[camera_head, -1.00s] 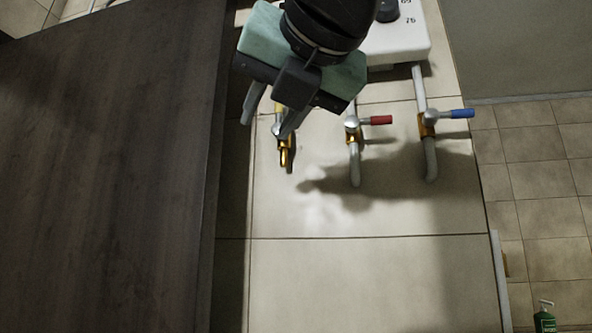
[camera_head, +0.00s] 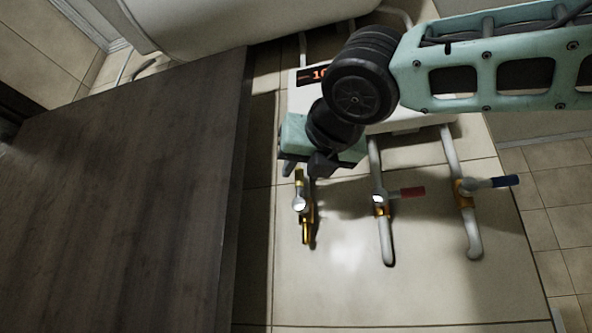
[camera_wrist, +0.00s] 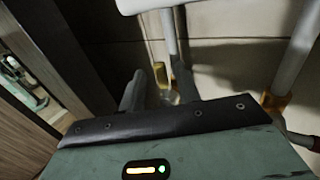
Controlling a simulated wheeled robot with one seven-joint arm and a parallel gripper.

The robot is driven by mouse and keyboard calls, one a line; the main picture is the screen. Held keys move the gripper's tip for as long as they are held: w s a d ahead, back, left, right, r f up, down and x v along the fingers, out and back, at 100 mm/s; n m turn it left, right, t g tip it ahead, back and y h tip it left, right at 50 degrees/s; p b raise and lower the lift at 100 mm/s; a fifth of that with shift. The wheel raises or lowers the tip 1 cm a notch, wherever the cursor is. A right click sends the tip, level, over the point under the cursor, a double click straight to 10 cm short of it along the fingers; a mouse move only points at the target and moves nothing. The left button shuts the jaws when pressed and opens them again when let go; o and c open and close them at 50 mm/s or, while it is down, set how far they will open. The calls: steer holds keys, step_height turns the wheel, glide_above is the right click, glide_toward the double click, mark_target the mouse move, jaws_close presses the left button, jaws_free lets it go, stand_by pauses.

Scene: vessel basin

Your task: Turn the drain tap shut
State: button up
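The tap with the yellow lever (camera_head: 299,179) is leftmost in the head view, with a brass spout (camera_head: 306,230) below it. Its lever points up the picture, roughly in line with its pipe. My gripper (camera_head: 305,168) is just above this lever, its fingers partly hidden by its own body. In the wrist view the yellow lever (camera_wrist: 160,74) shows between the two spread fingers of my gripper (camera_wrist: 159,82). I see gaps on both sides, so it is open and not holding the lever. Which tap is the drain is not labelled in view.
A red-levered tap (camera_head: 406,192) and a blue-levered tap (camera_head: 490,183) stand to the right, levers pointing right. A white box with a lit display (camera_head: 313,74) is behind my arm. A large dark wooden panel (camera_head: 120,190) fills the left. The tiles below the taps are clear.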

mark_target(300, 173)
steer(key=shift+p+x, duration=0.6)
steer(key=shift+x, duration=1.75)
jaws_close()
